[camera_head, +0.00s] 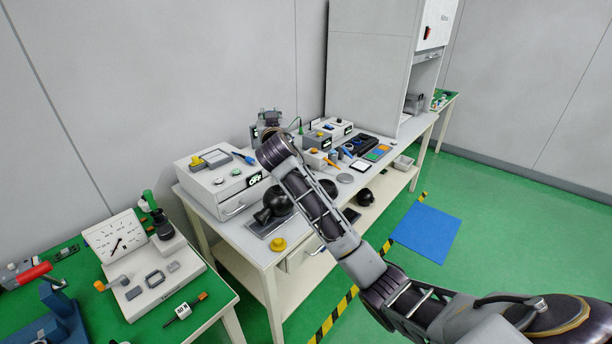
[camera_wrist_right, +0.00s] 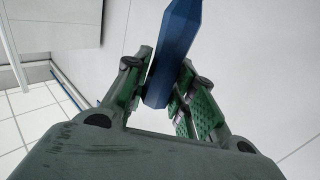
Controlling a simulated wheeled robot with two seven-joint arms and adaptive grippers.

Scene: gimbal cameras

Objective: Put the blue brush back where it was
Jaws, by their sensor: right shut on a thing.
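My right gripper (camera_wrist_right: 168,82) is shut on a blue faceted handle (camera_wrist_right: 174,48), which I take to be the blue brush. It stands between the green-padded fingers, slightly tilted, its far end running out of the top of the wrist view. In the head view my right arm reaches over the white workbench, and its wrist largely hides the gripper. A small blue stick (camera_head: 243,157) shows just left of the wrist, over the white box; I cannot tell whether it lies there or is the held brush. My left gripper is not in view.
The white box with an OFF display (camera_head: 232,190) stands at the bench's near end. A black device (camera_head: 274,206) and a yellow knob (camera_head: 278,244) are in front. Small boxes (camera_head: 318,139) and tools crowd the bench beyond. A green table (camera_head: 205,312) stands left.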

